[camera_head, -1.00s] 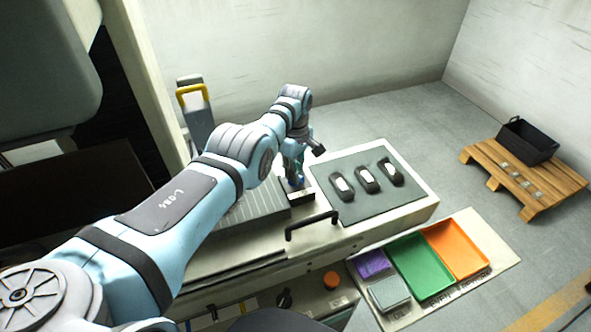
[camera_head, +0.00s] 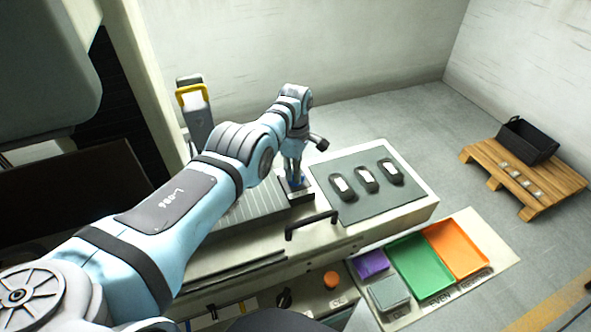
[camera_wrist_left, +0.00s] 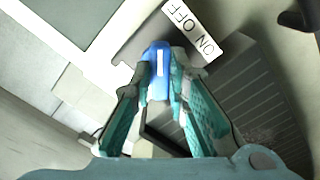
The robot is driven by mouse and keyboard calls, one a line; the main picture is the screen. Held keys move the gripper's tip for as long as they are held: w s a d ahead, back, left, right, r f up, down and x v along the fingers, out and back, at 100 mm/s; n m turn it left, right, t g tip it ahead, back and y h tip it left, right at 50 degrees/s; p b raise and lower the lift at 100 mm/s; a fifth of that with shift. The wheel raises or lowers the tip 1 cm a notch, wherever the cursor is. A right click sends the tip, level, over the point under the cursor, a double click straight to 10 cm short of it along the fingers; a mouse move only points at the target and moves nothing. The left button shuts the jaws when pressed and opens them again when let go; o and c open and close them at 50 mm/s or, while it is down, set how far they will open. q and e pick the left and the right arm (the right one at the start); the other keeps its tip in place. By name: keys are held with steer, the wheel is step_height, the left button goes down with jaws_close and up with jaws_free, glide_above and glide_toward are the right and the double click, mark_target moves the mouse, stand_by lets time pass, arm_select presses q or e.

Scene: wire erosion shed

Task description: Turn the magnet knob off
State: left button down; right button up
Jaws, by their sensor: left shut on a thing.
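The magnet knob (camera_wrist_left: 158,62) is blue with a white line, seen in the left wrist view. A white label (camera_wrist_left: 193,30) reading ON and OFF lies beside it on a dark block. The white line points up the picture, toward the OFF end of the label. My left gripper (camera_wrist_left: 160,85) is shut on the knob, with teal fingers on both sides of it. In the head view my left gripper (camera_head: 295,178) reaches down to the knob at the right end of the ribbed grey plate (camera_head: 250,215); a little blue shows there. My right gripper is not in view.
A dark mat (camera_head: 360,205) with several black holders lies right of the gripper. A black handle (camera_head: 312,224) rises in front. Green (camera_head: 425,262) and orange (camera_head: 462,250) trays sit lower right. A pallet (camera_head: 500,182) with a black bin (camera_head: 527,141) stands farther right.

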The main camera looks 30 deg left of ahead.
arm_select(q)
steer(key=c, duration=1.6)
jaws_free()
steer(key=shift+a, duration=0.1)
steer(key=shift+o, duration=0.2)
steer(key=shift+r, duration=0.1)
step_height(320, 180, up, 12)
